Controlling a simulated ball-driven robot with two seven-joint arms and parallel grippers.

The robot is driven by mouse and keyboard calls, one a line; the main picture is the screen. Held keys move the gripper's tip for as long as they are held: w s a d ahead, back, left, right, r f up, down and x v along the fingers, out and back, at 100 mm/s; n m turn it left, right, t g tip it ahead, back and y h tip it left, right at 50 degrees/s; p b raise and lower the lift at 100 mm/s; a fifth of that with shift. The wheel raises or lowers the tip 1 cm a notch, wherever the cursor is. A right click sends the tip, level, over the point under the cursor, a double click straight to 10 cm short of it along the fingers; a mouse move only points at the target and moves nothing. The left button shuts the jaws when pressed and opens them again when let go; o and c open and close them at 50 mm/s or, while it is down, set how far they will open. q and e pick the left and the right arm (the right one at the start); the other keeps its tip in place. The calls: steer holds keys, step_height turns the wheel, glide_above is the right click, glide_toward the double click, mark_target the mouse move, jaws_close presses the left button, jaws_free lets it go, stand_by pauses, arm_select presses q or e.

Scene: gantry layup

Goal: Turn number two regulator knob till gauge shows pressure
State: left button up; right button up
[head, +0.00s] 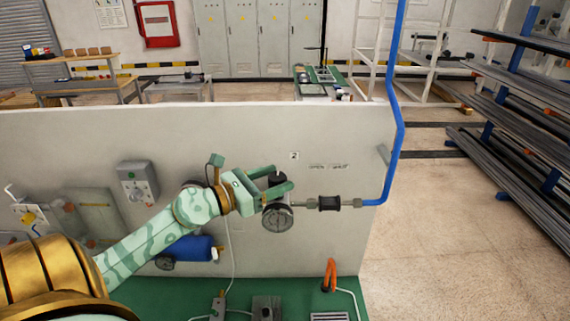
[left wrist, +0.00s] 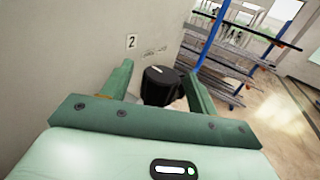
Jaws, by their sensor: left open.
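The number two regulator knob (left wrist: 160,86) is black with a white mark on top, and in the left wrist view it sits between my left gripper's fingers. In the head view the knob (head: 277,181) is partly hidden by the fingers. My left gripper (head: 284,179) is open around the knob; I cannot tell whether the fingers touch it. The round gauge (head: 278,217) is just below the gripper, its dial facing me, its reading too small to tell. The label "2" (head: 294,156) is on the panel above. My right gripper is not in view.
The grey panel (head: 85,130) stands behind the arm. A blue pipe (head: 397,150) rises at its right edge. A switch box (head: 138,184) and a blue cylinder (head: 190,248) are on the left. A green bench (head: 180,293) with an orange clip (head: 330,274) lies below.

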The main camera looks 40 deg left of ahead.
mark_target(285, 176)
arm_select(q)
steer(key=x, duration=0.3)
steer(key=shift+s+d+r+p, duration=0.1)
steer(key=shift+p, duration=0.25)
steer(key=c, duration=1)
steer(key=m+g+h+b, duration=0.1)
steer(key=h+b, duration=0.1)
steer(key=b, duration=0.4)
steer(key=m+g+h+b, duration=0.1)
steer(key=m+h+b, duration=0.1)
steer(key=b, duration=0.4)
steer(key=m+g+h+b, duration=0.1)
steer(key=h+b, duration=0.1)
steer(key=b, duration=0.4)
steer(key=shift+d+f+m+g, duration=0.3)
steer(key=shift+d+f, duration=0.05)
steer(key=shift+f, duration=0.05)
steer(key=shift+s+r, duration=0.1)
steer(key=shift+r, duration=0.25)
steer(key=o, duration=1)
